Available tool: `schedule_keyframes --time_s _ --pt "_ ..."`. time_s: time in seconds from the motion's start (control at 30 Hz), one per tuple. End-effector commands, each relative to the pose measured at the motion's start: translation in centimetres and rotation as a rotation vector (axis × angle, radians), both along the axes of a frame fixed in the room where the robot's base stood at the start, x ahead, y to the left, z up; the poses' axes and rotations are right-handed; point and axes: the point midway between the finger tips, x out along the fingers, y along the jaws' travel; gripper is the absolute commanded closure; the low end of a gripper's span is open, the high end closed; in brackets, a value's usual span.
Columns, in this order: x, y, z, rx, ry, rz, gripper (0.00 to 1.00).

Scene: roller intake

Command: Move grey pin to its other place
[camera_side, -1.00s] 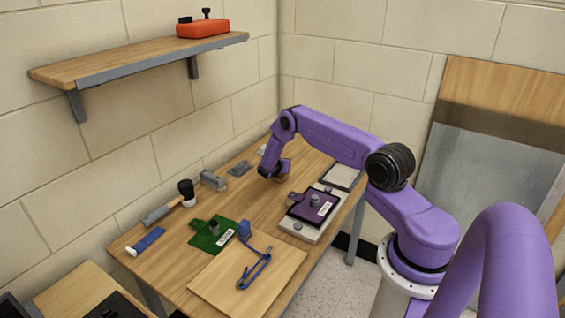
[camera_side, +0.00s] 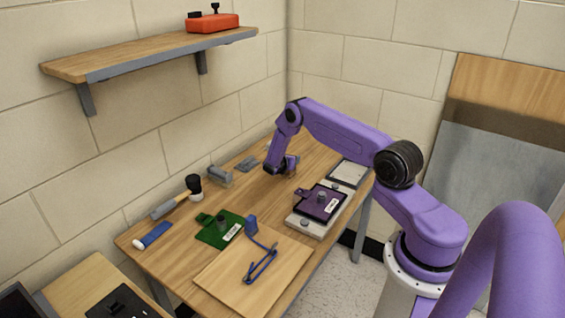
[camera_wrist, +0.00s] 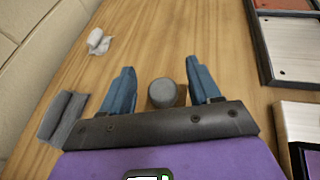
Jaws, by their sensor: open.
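My gripper (camera_side: 282,168) is low over the far part of the table in the side view. In the wrist view its two blue fingers (camera_wrist: 160,85) are open and apart. A grey round-topped pin (camera_wrist: 162,93) stands between them, with a gap on each side. The side view does not clearly show this pin, as the gripper covers that spot. Other grey pegs show in the side view, one on the green plate (camera_side: 208,234) and one on the purple plate (camera_side: 310,205). The purple plate lies on a pale block (camera_side: 304,226), which has grey knobs at its ends.
A grey piece (camera_wrist: 60,118) lies left of the fingers, and a white crumpled item (camera_wrist: 97,41) lies farther off. A dark-framed tray (camera_wrist: 262,48) is at right. A mallet (camera_side: 178,203), blue-handled tool (camera_side: 153,236) and blue clamp (camera_side: 262,262) lie nearer the table's front.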

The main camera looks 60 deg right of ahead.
Motion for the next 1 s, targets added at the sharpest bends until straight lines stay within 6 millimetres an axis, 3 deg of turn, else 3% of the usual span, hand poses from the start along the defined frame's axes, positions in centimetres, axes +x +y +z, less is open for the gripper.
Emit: schedule_keyframes --time_s 0.4,0.73,0.87,1.0 --pt "-1.7 6.5 2.9 -0.002 0.000 0.001 0.38" --pt "-2.3 9.3 4.3 0.003 -0.009 -0.004 0.38" --pt "-2.1 11.7 6.7 0.037 -0.061 -0.031 0.38" --pt "-2.8 16.5 10.9 0.123 -0.155 -0.089 0.38"
